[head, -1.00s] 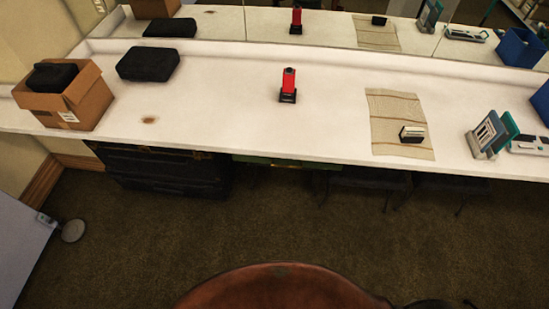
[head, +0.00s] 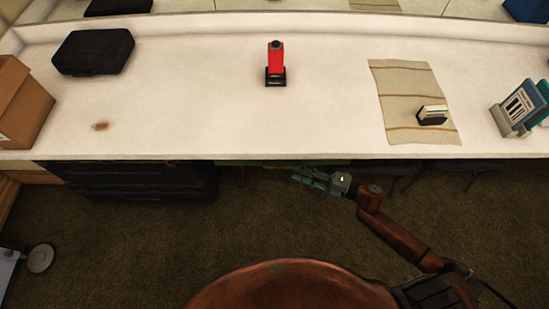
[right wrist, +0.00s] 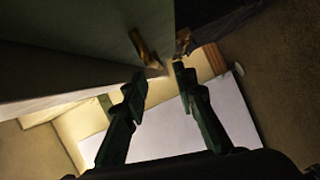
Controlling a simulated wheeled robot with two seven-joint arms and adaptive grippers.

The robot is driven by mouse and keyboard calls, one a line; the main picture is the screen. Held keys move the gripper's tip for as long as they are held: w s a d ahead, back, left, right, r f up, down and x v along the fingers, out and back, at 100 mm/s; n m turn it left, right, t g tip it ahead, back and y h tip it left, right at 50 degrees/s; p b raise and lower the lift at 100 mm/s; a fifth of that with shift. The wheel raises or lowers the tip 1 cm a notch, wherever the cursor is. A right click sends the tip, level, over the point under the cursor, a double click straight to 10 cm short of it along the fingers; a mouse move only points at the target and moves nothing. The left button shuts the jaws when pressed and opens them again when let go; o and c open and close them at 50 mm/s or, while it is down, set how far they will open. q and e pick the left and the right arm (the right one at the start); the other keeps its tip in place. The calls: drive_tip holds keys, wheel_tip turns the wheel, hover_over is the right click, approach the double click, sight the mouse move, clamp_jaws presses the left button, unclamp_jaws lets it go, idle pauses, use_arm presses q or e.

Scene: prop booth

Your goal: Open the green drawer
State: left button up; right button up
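The green drawer shows in the head view only as a thin green strip (head: 335,162) under the counter's front edge; the counter hides most of it. In the right wrist view its dull green front (right wrist: 95,35) fills the upper left, with a brass handle (right wrist: 145,48) on it. My right gripper (head: 298,176) is just in front of the counter edge, below the strip. In the right wrist view its two fingers (right wrist: 159,80) are apart with nothing between them, and the handle lies just beyond the tips. My left gripper is in neither view.
The white counter (head: 210,110) overhangs the drawer. A black chest (head: 130,183) stands beneath it on the left. On top are a red device (head: 275,62), a black case (head: 93,52), a cardboard box (head: 22,105) and a striped cloth (head: 400,85).

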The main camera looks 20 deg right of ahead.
sight(280, 167)
drive_tip(key=x, duration=0.2)
drive_tip(key=b+x, duration=0.1)
drive_tip(key=x, duration=0.4)
drive_tip(key=shift+a+r+b, duration=0.15)
drive_tip(key=shift+r+b, duration=0.15)
drive_tip(key=shift+w+a, duration=0.3)
drive_tip(key=shift+a, duration=0.1)
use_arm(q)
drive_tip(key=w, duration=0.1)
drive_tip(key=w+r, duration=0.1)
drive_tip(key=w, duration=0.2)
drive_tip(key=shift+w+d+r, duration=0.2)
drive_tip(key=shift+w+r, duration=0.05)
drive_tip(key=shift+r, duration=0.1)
use_arm(e)
drive_tip(key=shift+c, duration=0.7)
clamp_jaws()
